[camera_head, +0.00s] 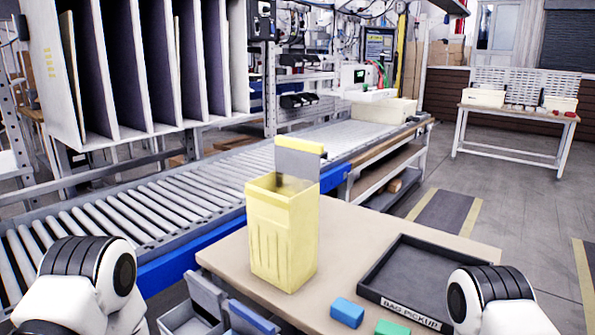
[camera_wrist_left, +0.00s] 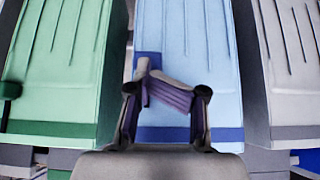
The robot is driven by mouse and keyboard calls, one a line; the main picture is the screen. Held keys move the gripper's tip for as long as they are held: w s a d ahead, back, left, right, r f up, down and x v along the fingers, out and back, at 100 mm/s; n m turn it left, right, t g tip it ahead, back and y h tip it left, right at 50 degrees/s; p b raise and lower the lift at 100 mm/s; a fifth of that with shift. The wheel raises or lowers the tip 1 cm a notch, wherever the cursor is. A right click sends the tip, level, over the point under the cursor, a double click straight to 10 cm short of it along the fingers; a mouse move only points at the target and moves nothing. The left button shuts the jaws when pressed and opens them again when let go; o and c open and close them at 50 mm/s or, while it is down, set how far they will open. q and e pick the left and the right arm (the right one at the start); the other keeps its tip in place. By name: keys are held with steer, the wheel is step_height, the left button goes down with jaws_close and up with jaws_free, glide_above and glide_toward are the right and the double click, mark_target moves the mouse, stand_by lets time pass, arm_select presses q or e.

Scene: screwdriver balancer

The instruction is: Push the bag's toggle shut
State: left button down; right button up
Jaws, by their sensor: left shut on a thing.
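In the left wrist view, a light blue bag (camera_wrist_left: 190,40) with a darker blue band stands in the middle. A small dark blue piece, apparently its toggle (camera_wrist_left: 148,60), shows at the fingertips, mostly hidden by them. My left gripper (camera_wrist_left: 147,82) is in front of the blue bag and shut on this blue piece. I cannot see which way the toggle sits. A green bag (camera_wrist_left: 65,50) with a dark green toggle (camera_wrist_left: 10,90) is on the left, and a grey bag (camera_wrist_left: 285,60) is on the right. My right gripper is not in view.
In the head view, a yellow bin (camera_head: 280,235) stands on the tan table (camera_head: 345,235). A black tray (camera_head: 385,296) marked BAG PICKUP is to its right, with a blue block (camera_head: 347,312) and a green block (camera_head: 392,328) in front. A roller conveyor (camera_head: 150,210) runs behind.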

arm_select(q)
steer(key=shift+f, duration=0.3)
steer(key=r+p+v, duration=0.1)
steer(key=p+v, duration=0.7)
steer(key=v, duration=0.2)
steer(key=shift+w+d, duration=0.35)
steer(key=shift+w, duration=0.05)
steer(key=shift+f, duration=0.1)
